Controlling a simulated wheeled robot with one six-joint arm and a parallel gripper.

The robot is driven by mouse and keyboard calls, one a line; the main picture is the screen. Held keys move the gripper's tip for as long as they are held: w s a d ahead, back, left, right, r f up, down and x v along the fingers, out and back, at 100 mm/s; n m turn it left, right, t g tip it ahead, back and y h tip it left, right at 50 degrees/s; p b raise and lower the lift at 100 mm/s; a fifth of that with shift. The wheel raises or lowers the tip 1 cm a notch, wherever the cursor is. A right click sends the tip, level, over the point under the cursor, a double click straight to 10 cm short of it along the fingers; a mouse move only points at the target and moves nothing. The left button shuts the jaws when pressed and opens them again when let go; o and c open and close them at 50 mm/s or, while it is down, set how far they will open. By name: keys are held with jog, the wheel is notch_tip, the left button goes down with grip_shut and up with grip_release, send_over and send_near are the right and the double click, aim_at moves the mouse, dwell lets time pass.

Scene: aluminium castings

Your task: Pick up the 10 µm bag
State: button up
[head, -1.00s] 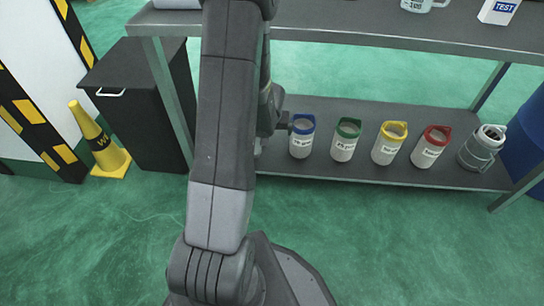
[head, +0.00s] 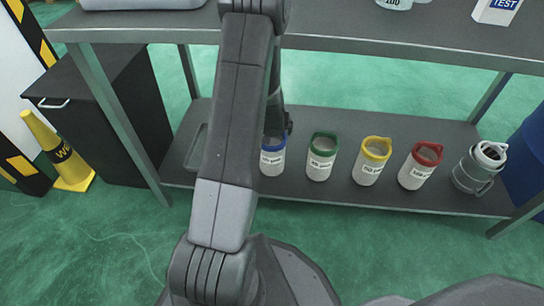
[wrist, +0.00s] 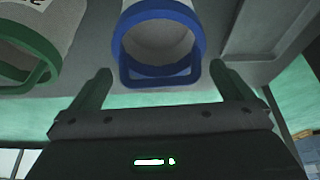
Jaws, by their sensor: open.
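The blue-rimmed bag (head: 272,160), a white cylinder with a blue ring and handle, stands upright on the lower shelf. Its small label is hard to read but seems to say 10 µm. My arm partly covers its left side. In the wrist view its blue rim and handle loop (wrist: 160,78) lie between the two fingers of my gripper (wrist: 164,82). My gripper is open, a finger on each side of the handle; I cannot tell whether they touch it. In the head view my arm mostly hides the gripper.
To the right stand a green-rimmed bag (head: 321,160), a yellow-rimmed bag (head: 371,165), a red-rimmed bag (head: 419,168) and a grey canister (head: 478,170). The upper shelf (head: 330,38) hangs above them. A yellow cone (head: 62,160) and black bin (head: 105,120) are left.

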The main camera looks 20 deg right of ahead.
jog(key=c, duration=1.3)
jog(key=shift+c, duration=0.2)
jog(key=shift+r, duration=0.2)
